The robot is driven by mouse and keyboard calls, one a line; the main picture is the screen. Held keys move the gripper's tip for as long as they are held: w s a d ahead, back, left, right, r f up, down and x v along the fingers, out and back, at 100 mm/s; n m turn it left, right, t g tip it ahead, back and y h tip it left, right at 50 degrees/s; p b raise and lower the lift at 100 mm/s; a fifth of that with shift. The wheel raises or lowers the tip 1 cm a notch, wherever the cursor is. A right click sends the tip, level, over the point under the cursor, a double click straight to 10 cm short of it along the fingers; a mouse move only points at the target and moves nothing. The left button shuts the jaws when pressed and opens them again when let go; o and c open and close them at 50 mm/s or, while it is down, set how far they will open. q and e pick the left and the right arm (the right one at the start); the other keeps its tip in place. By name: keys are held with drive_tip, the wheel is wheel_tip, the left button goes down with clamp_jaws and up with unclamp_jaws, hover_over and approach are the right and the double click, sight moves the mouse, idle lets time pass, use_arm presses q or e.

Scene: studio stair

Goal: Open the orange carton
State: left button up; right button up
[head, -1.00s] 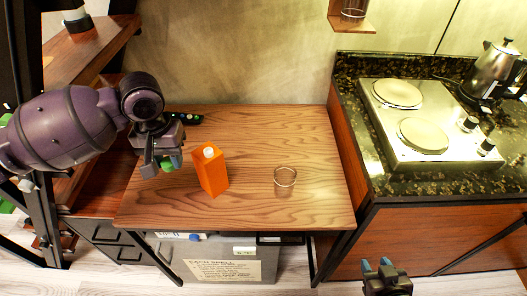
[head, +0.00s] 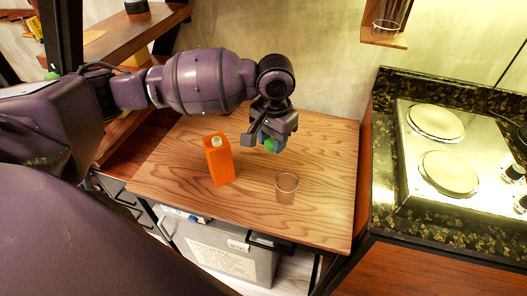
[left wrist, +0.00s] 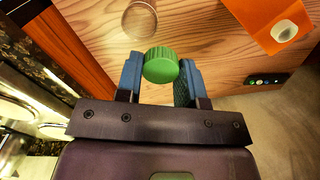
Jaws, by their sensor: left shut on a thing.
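The orange carton (head: 220,165) stands upright on the wooden table, and its top with a pale round spout also shows in the left wrist view (left wrist: 262,14). No cap sits on the spout. My left gripper (head: 265,143) is up and to the right of the carton, apart from it. Its blue fingers (left wrist: 160,75) are shut on a ridged green cap (left wrist: 160,64), which also shows in the head view (head: 270,145). My right gripper is out of view.
A clear glass (head: 287,184) stands on the table (head: 325,150) right of the carton; the left wrist view also shows it (left wrist: 140,18). A small dark remote (left wrist: 262,81) lies near the table's back edge. A counter with a two-plate hob (head: 445,155) is at the right.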

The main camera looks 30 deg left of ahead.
use_arm(q)
drive_tip(key=w+a+f+m+b, duration=0.2)
drive_tip(key=w+a+m, duration=0.2)
drive_tip(key=m, duration=0.1)
drive_tip(key=m+b, duration=0.6)
drive_tip(key=m, duration=0.9)
hover_over(238, 153)
wheel_tip(238, 153, down, 2)
wheel_tip(238, 153, down, 14)
drive_tip(key=b, duration=0.2)
drive_tip(key=shift+r+b, duration=0.2)
drive_tip(key=shift+b, duration=0.15)
drive_tip(key=shift+f, duration=0.3)
wheel_tip(238, 153, down, 6)
drive_tip(key=shift+r+b, duration=0.25)
drive_tip(key=shift+b, duration=0.4)
drive_tip(key=shift+f, duration=0.1)
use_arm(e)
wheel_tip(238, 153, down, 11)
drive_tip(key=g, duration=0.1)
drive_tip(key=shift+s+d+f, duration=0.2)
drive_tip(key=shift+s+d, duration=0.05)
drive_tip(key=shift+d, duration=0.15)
